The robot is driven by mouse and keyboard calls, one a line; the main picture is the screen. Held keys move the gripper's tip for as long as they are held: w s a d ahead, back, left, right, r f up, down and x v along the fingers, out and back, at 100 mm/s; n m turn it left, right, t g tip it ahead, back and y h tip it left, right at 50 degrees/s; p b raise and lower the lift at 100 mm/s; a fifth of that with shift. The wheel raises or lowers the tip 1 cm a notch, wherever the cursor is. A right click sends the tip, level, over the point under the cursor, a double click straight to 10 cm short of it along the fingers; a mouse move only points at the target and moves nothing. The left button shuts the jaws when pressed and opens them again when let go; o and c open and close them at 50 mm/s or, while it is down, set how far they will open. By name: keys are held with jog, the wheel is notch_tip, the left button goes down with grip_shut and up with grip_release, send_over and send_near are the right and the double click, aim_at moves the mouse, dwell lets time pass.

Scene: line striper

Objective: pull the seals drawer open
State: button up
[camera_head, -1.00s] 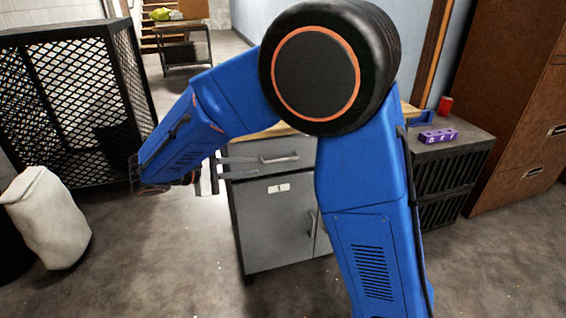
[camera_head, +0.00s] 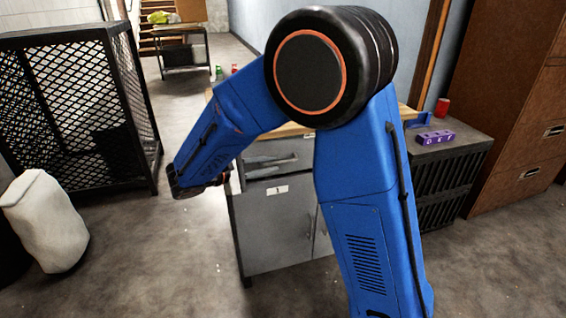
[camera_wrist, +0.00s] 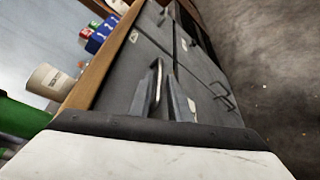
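A grey cabinet (camera_head: 275,230) stands ahead of me, with a drawer (camera_head: 250,156) at its top left just under the wooden worktop. No label naming the seals is readable. The drawer looks shut.
A cabinet door handle (camera_wrist: 222,95) lies to the right in the wrist view. A white cup (camera_wrist: 50,80) and blue box (camera_wrist: 98,36) stand on the worktop. A mesh cage (camera_head: 80,110) and white sack (camera_head: 45,220) stand left; open floor lies between.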

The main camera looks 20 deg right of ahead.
aim_at(279, 162)
jog(key=shift+x, duration=2.95)
grip_shut()
